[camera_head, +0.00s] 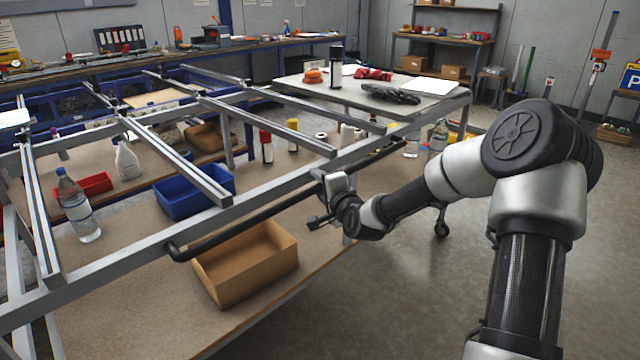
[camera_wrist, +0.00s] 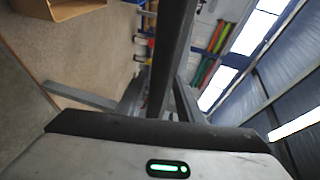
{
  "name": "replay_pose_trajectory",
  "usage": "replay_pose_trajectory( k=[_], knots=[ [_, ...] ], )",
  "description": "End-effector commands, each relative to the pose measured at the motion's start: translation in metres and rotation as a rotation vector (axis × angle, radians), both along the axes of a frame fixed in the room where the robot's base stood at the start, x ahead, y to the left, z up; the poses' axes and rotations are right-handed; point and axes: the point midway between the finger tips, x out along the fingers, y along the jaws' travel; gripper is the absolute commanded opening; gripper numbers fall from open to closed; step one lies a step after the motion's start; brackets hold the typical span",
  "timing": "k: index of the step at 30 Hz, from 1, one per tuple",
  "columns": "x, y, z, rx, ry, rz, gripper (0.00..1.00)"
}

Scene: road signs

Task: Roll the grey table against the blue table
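The grey table (camera_head: 226,220) is an open frame of grey metal tubes that fills the left and middle of the head view. A black handle bar (camera_head: 245,227) runs along its near side. The blue table (camera_head: 252,47) is a long workbench with blue legs along the back wall, beyond the frame. My gripper (camera_head: 319,203) is at the middle of the handle bar. Whether its fingers close around the bar is unclear. In the wrist view its grey body with a green light fills the bottom, and dark beams run upward; the fingertips cannot be made out.
Under the frame, a brown surface (camera_head: 130,305) carries a cardboard box (camera_head: 245,265), a blue bin (camera_head: 195,195), a red tray (camera_head: 92,186) and bottles. The floor (camera_head: 410,285) at right is clear. A blue parking sign (camera_head: 628,82) stands far right.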

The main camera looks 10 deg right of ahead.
Motion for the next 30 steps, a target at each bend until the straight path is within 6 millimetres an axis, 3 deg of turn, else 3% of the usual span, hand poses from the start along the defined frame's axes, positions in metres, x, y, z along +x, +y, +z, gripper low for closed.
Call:
replay_pose_trajectory(
  k=[7, 11, 24, 30],
  knots=[
    [-0.001, -0.002, 0.002, 0.0, -0.003, -0.004, 0.36],
    [-0.015, -0.007, 0.005, -0.001, -0.001, -0.005, 0.36],
    [-0.115, -0.029, 0.024, 0.0, 0.003, -0.004, 0.36],
    [-0.15, -0.037, 0.03, -0.001, 0.0, -0.001, 0.36]
  ],
)
